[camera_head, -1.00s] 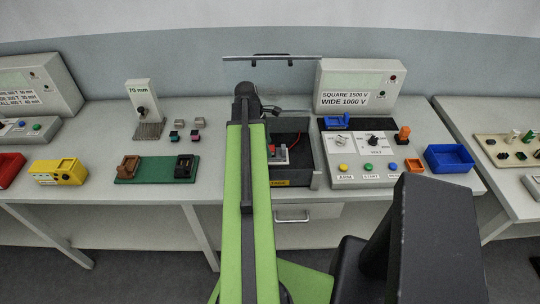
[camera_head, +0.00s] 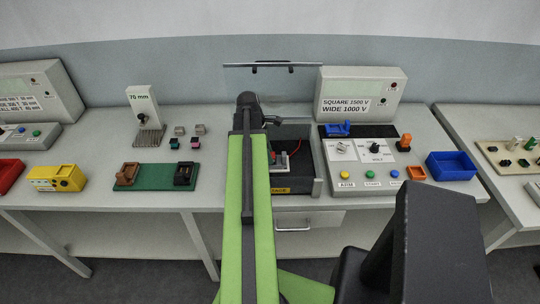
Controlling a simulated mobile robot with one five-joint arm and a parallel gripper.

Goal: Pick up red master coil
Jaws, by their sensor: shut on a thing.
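My green arm reaches away from me over the bench, and its dark end stands in front of the open black box. My gripper (camera_head: 271,121) shows only in part beside the arm's end. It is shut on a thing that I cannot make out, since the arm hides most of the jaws. I cannot clearly identify a red master coil. A small red part (camera_head: 272,157) on a pale block shows in the black box (camera_head: 293,190), with a red wire nearby, partly hidden by my arm.
Left are a green board (camera_head: 154,184), a yellow box (camera_head: 54,178) and a 70 mm stand (camera_head: 142,100).

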